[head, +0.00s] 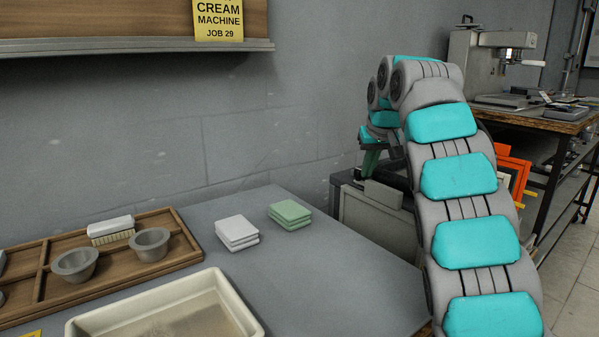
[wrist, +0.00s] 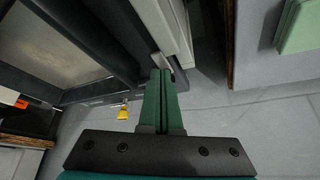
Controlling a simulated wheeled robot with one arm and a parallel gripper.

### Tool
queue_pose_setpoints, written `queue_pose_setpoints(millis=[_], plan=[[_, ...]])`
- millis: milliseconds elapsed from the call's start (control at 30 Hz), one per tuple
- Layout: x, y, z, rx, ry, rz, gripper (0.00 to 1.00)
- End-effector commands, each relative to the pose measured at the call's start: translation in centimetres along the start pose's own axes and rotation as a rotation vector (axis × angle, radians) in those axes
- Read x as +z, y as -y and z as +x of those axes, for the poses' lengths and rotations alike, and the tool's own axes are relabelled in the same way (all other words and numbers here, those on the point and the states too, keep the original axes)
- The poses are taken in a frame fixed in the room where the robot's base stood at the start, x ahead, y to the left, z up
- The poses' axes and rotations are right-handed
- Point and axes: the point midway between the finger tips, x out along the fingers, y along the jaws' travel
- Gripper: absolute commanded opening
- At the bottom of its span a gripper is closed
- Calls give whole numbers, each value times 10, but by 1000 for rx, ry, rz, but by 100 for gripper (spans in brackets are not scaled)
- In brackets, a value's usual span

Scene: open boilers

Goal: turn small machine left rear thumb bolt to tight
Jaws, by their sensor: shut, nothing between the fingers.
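A low pale grey machine with a dark top frame (head: 376,222) stands just past the table's right end, partly hidden by my arm. In the wrist view its dark frame (wrist: 110,45) and pale side fill the upper left. My gripper (wrist: 163,72) is shut and empty, its green fingers together, with the tips at a small grey metal tab (wrist: 161,58) beside the pale side. I cannot tell whether they touch, or whether this tab is the thumb bolt.
A grey table (head: 330,275) holds white pads (head: 237,232), green pads (head: 290,214), a wooden tray (head: 185,250) and a cream basin (head: 245,310). The wall is close behind. A larger machine (head: 490,60) stands on a bench at back right. A yellow tag (wrist: 123,110) hangs near the frame.

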Motion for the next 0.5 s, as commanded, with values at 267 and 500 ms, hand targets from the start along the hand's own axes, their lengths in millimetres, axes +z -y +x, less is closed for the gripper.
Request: queue_pose_setpoints(millis=[267, 500], plan=[[-3, 2, 1, 0, 0, 0, 0], [-4, 2, 2, 0, 0, 0, 0]])
